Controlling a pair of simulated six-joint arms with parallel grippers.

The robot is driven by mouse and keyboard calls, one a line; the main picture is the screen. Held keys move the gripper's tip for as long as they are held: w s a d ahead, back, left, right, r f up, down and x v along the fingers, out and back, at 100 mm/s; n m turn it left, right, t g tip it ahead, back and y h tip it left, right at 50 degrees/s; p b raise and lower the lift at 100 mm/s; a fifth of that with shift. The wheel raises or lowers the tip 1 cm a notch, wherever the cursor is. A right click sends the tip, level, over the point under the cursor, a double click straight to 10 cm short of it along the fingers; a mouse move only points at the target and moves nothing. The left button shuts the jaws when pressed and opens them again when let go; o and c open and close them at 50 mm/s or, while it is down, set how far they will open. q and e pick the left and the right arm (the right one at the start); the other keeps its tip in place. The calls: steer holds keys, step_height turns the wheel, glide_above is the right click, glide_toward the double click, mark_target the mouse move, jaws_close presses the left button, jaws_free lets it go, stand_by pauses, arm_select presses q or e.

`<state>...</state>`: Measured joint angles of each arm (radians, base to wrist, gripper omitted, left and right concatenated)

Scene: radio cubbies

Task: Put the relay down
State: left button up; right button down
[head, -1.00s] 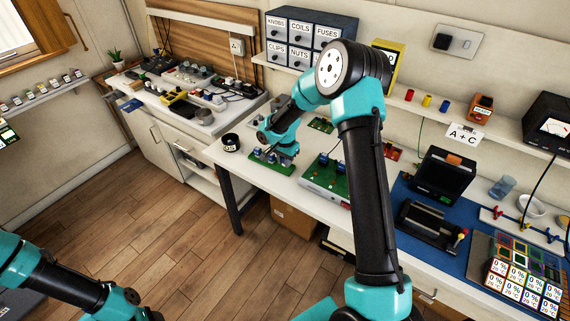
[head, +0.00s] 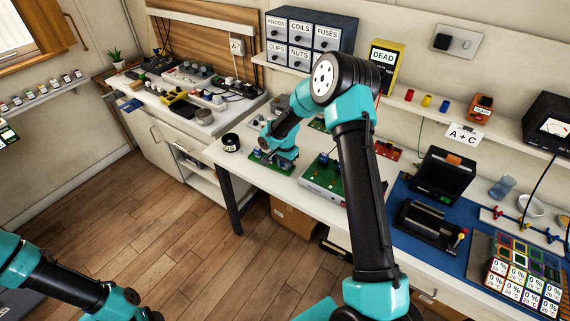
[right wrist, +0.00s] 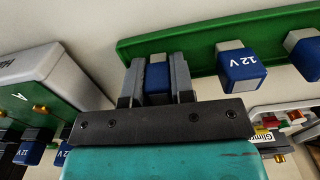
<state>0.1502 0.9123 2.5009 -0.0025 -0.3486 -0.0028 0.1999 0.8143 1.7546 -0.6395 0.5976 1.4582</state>
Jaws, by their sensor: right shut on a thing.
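The relay (right wrist: 157,78) is a small blue block with a grey end, between the two fingers of my right gripper (right wrist: 156,75) in the right wrist view. The gripper is shut on it. A green board (right wrist: 185,43) lies just beyond the fingertips, with more blue relays marked 12 V (right wrist: 240,66) on it. I cannot tell whether the held relay touches the board. In the head view my right gripper (head: 270,153) is low over the green board (head: 258,166) on the white bench. My left arm shows at the lower left, its gripper out of frame.
A grey box with a green top (head: 322,182) stands right of the gripper on the bench. A black round pot (head: 231,143) is to its left. A labelled drawer cabinet (head: 300,38) and a yellow DEAD box (head: 384,62) sit on the shelf behind.

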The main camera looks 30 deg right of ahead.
steer(key=shift+f, duration=0.2)
steer(key=c, duration=1.3)
jaws_free()
steer(key=shift+o, duration=0.2)
steer(key=shift+r, duration=0.15)
step_height(320, 180, up, 12)
steer(key=shift+r, duration=0.1)
